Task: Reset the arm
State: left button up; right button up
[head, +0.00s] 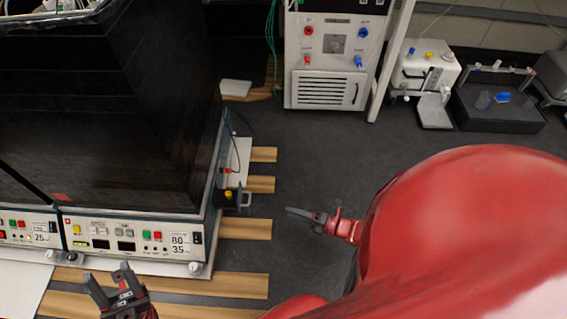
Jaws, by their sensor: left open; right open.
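My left gripper (110,285) is at the bottom left of the head view. Its two dark fingers are spread and nothing shows between them. It is in front of the shaker's control panel (130,240). My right gripper (303,214) is near the middle of the view, right of the shaker, over the dark grey surface. It points left, and I see no object in it. Much of my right arm is a large red shape that fills the lower right and hides what lies behind it.
The big black shaker bioreactor (120,110) fills the left side. Wooden slats (245,229) stick out from under it. A white instrument cabinet (328,60) stands at the back, with a small white device (425,68) and a black tray (500,115) to its right. The dark middle surface is clear.

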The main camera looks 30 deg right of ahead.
jog(key=shift+s+d, duration=0.15)
jog(key=shift+s, duration=0.05)
dwell(0.4)
